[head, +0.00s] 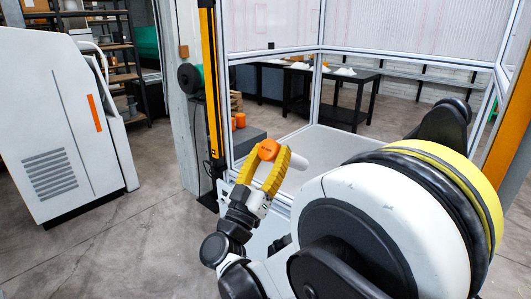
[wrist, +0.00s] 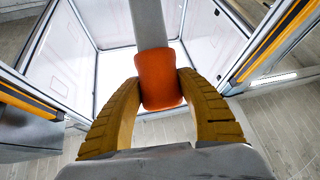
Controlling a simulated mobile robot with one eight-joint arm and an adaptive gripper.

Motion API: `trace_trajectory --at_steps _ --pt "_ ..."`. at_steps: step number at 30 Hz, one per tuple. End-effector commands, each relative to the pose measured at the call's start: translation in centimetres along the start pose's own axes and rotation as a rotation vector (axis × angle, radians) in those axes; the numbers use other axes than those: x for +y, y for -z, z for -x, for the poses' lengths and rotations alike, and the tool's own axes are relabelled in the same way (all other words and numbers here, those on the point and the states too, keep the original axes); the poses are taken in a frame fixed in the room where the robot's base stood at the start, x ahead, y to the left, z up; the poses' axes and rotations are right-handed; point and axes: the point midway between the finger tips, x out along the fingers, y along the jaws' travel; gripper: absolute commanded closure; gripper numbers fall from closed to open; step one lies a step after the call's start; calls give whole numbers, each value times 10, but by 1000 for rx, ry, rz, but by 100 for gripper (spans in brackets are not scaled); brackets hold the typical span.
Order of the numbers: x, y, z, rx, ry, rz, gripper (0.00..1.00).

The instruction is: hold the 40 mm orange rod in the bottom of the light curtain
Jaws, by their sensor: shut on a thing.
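The rod has an orange grip (head: 268,149) and a pale grey shaft (head: 293,160). My gripper (head: 271,161), with curved yellow fingers, is shut on the orange grip. In the wrist view the orange grip (wrist: 160,80) sits between both fingertips (wrist: 160,88), and the grey shaft (wrist: 148,22) points away toward the framed cell. The light curtain shows as a yellow-and-black post (head: 212,90) at the left of the cell opening and another (head: 511,115) at the right. The rod is between these posts in the picture; its exact depth relative to the curtain plane I cannot tell.
The cell has an aluminium frame (head: 320,82), clear panels and a pale floor (head: 335,145). A white cabinet (head: 50,120) stands at the left. A dark table (head: 345,85) is behind the cell. Bare concrete floor (head: 130,235) lies at the front left.

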Motion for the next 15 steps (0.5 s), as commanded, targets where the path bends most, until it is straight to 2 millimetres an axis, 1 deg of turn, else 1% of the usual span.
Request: trace_trajectory --at_steps 1,9,15 --pt "0 -8 -2 0 -3 2 88" --pt "0 -39 -15 0 -1 2 88" --pt "0 -51 -20 0 -1 1 88"
